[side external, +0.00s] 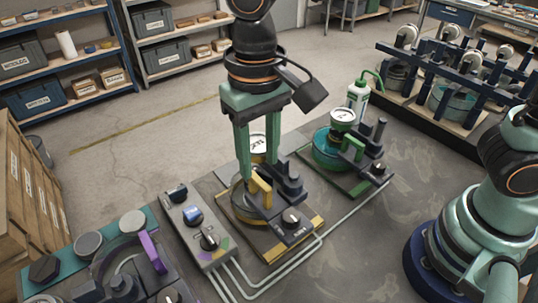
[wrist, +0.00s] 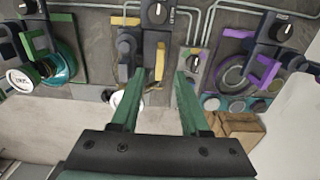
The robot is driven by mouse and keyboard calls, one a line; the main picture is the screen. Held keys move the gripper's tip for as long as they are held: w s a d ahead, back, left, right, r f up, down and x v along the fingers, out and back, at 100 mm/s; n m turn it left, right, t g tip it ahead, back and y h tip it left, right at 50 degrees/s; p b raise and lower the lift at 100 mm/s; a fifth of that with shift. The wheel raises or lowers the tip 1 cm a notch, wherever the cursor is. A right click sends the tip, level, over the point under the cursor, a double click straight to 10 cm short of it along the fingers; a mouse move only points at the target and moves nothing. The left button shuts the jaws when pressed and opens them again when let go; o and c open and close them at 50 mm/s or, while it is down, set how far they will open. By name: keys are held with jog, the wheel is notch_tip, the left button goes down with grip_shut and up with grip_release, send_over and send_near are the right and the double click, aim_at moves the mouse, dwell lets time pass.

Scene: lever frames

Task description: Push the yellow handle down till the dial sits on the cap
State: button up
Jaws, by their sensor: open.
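The yellow handle (side external: 261,192) belongs to the middle lever frame and stands up beside its dark posts. In the wrist view the yellow handle (wrist: 159,61) shows just past and between my fingertips. My gripper (side external: 258,174) is open, points down over the frame, and has its fingertips close to the handle; contact cannot be told. In the wrist view my gripper (wrist: 159,74) has its two green fingers wide apart with nothing held. The white dial (side external: 258,143) is partly hidden behind my fingers; its edge shows beside my left finger in the wrist view (wrist: 118,98). The cap cannot be made out.
A green lever frame (side external: 352,150) with its own dial stands to the right, a purple-handled frame (side external: 150,252) at the lower left. A grey switch box (side external: 195,222) stands close left of the middle frame. A green-capped bottle (side external: 357,98) stands behind. Cables run along the front.

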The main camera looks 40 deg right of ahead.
aim_at(260, 181)
jog(key=shift+f, duration=1.75)
grip_shut()
